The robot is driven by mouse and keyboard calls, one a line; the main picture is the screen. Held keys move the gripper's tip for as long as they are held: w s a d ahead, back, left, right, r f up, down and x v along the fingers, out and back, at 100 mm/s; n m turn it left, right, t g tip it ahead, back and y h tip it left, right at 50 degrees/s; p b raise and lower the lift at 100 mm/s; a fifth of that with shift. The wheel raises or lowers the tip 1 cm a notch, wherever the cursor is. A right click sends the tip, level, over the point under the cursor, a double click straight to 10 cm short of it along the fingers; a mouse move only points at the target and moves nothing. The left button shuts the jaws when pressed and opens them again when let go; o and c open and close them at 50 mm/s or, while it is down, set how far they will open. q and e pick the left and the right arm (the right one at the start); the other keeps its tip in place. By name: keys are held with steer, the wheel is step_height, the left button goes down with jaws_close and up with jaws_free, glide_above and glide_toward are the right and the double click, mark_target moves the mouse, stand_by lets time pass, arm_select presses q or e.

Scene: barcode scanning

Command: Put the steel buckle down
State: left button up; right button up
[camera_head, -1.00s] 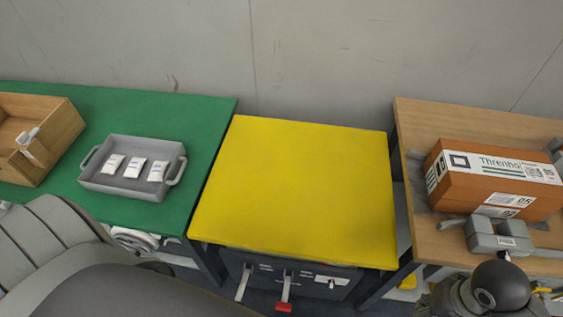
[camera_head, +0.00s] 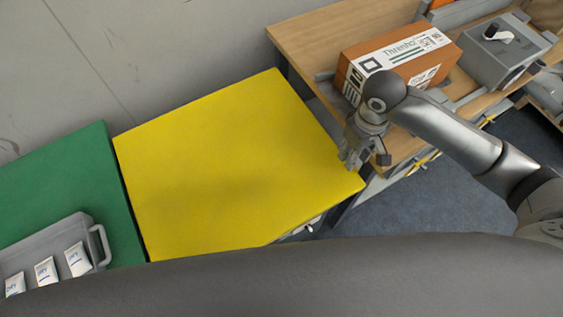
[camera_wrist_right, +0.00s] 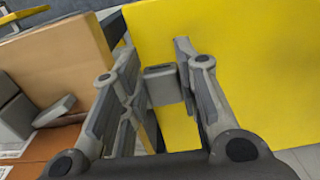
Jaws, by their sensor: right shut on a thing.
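The steel buckle (camera_wrist_right: 162,86) is a small grey block in the right wrist view. My right gripper (camera_wrist_right: 160,75) is shut on it, with one finger on each side. In the head view my right gripper (camera_head: 362,155) hangs fingers-down by the right corner of the yellow table top (camera_head: 225,170), near the gap to the wooden table (camera_head: 310,40). I cannot make out the buckle clearly there. The yellow top fills much of the wrist view behind the buckle. My left gripper is not in view.
The yellow top is bare. An orange and white box (camera_head: 400,58) lies on the wooden table beside my right arm, with a grey box-shaped unit (camera_head: 505,52) further right. A grey tray (camera_head: 100,245) with white packets stands on the green table (camera_head: 75,185) at left.

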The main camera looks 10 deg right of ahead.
steer(key=w+a+f, duration=0.2)
steer(key=a+f, duration=0.1)
steer(key=a, duration=0.5)
glide_above(296, 173)
steer(key=f, duration=0.3)
steer(key=d+f, duration=0.1)
steer(key=f, duration=0.1)
steer(key=shift+s+f+p, duration=0.15)
steer(key=shift+f+p, duration=0.1)
steer(key=shift+p, duration=0.1)
steer(key=shift+a+f, duration=0.45)
steer(key=shift+f, duration=0.05)
step_height(296, 173, down, 2)
steer(key=shift+f, duration=0.2)
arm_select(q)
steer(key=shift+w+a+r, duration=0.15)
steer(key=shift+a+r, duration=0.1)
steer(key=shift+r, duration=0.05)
arm_select(e)
steer(key=shift+f, duration=0.4)
steer(key=o, duration=1)
steer(key=shift+f, duration=0.1)
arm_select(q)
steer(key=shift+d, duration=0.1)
